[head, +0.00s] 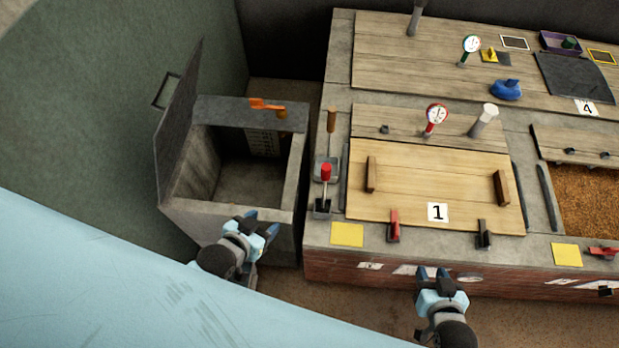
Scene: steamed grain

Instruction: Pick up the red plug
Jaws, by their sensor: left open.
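No loose red plug can be made out for certain. A red clamp-like piece (393,226) sits at the front edge of the wooden lid marked 1, and another red piece (603,251) lies at the far right. My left gripper (262,224) is open and empty at the front of the grey box, left of and below the red-topped handle. My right gripper (433,273) looks open and empty in front of the bench's brick face, below the red clamp-like piece.
The open grey box (290,205) stands left of the bench, with an orange-handled tool (265,104) at its back rim. Lid 1 (430,175) has two wooden handles. Gauges, a blue knobbed piece (507,90) and a purple tray (553,38) are further back. Grain (590,195) shows at right.

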